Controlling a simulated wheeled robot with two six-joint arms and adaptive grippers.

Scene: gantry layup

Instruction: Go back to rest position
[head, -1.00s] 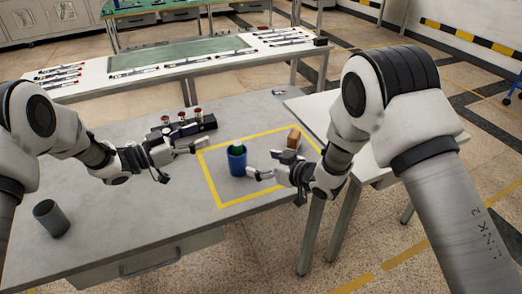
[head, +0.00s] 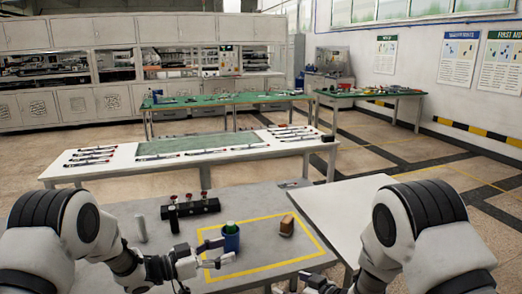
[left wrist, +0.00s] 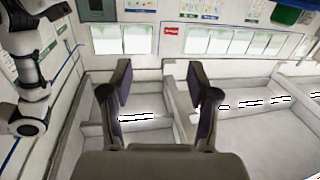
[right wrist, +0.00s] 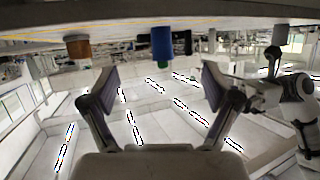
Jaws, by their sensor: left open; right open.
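My left gripper (head: 220,252) is open and empty in the head view, low over the grey table (head: 262,198), in front of the blue cup. The blue cup (head: 231,240) stands upright inside the yellow outline with something green in it. My right gripper (head: 312,284) is partly cut off at the bottom edge of the head view. In the right wrist view its fingers (right wrist: 160,88) are spread with nothing between them. The left wrist view also shows the left fingers (left wrist: 160,88) apart and empty.
A brown block (head: 287,226) sits inside the yellow outline, right of the cup. A black rack (head: 191,210) with red-topped pieces and a grey cylinder (head: 141,228) stand on the table's left. A white table (head: 345,205) adjoins at right. A long bench (head: 115,172) stands behind.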

